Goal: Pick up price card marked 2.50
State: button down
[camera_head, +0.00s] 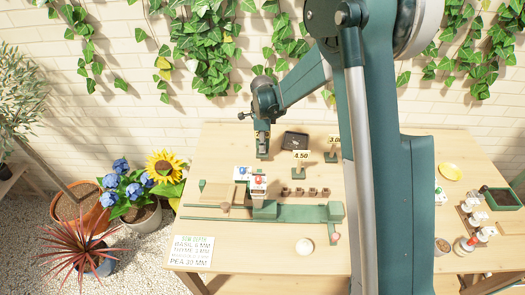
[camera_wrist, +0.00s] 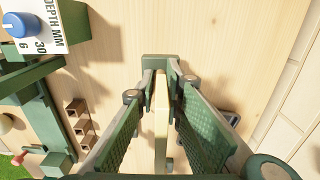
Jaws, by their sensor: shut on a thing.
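My gripper (camera_head: 262,134) is at the back left of the table and points down. In the wrist view its green padded fingers (camera_wrist: 163,115) are closed on a thin cream piece (camera_wrist: 161,118), which looks like a price card or its post seen edge-on. A dark green block (camera_head: 262,154), apparently its base, shows below the fingers. No number can be read on the held piece, so the 2.50 marking is hidden. Price card 4.50 (camera_head: 301,156) and a card reading 3.0, its end cut off by my arm (camera_head: 334,140), stand on posts to the right.
A dark tray (camera_head: 295,140) lies just right of my gripper.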

jog(key=shift+r, duration=3)
